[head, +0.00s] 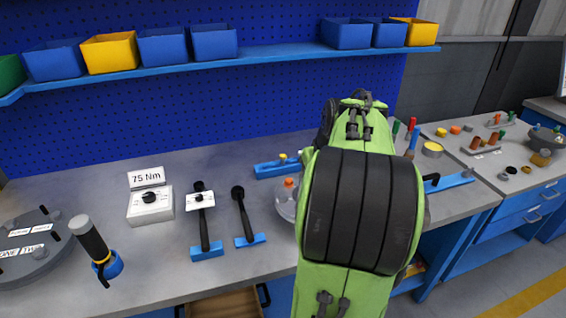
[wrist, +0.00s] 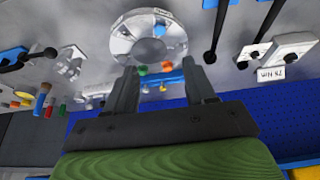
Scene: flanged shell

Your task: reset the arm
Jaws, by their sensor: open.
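My green arm with dark bands stands in the middle of the head view and hides my gripper there. In the wrist view my gripper (wrist: 161,69) is open, its two dark fingers apart with nothing held between them. A round shiny metal flanged shell (wrist: 123,42) lies on the bench beyond the fingertips. In the head view only the left edge of the shell (head: 283,208) shows beside my arm. Small orange, green and blue parts appear at or near the shell; their exact contact is unclear.
The grey bench (head: 100,190) holds a 75 Nm box (head: 150,206), two black-handled tools in blue stands, a black torch-like tool (head: 91,240) and a grey disc (head: 30,262). A blue shelf (head: 270,62) with bins runs behind. More small parts lie right of my arm.

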